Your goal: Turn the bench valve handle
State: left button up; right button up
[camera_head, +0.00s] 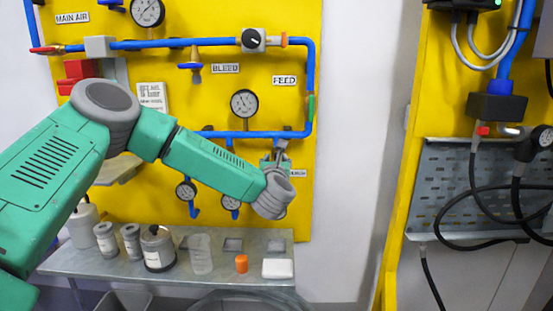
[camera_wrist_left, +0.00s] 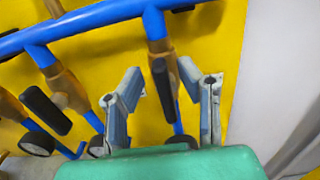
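The yellow panel carries blue pipes with several valves. In the left wrist view a black lever handle (camera_wrist_left: 164,88) hangs on a brass valve body (camera_wrist_left: 158,50) below a blue pipe. I cannot tell for sure whether it is the bench valve handle. My left gripper (camera_wrist_left: 162,76) is open, with one grey finger on each side of this lever. I see no clear contact. In the head view my left gripper (camera_head: 276,158) is at the panel's lower right, below the FEED label (camera_head: 284,80). My wrist and fingers hide most of the valve there. My right gripper is not in view.
A second black lever (camera_wrist_left: 46,109) is close to the left finger's side. A gauge (camera_head: 244,103) is above my forearm. A metal shelf (camera_head: 215,263) below holds bottles, a clear beaker (camera_head: 201,254) and an orange cap (camera_head: 241,263). White wall (camera_head: 350,130) is clear to the right.

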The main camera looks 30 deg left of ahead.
pick_arm(q)
jog(key=shift+w+a+f, duration=0.1)
jog(key=shift+w+a, duration=0.05)
jog(key=shift+w, duration=0.05)
jog(key=shift+d, duration=0.2)
jog(key=shift+c, duration=0.5)
jog(key=shift+d, duration=0.1)
grip_shut()
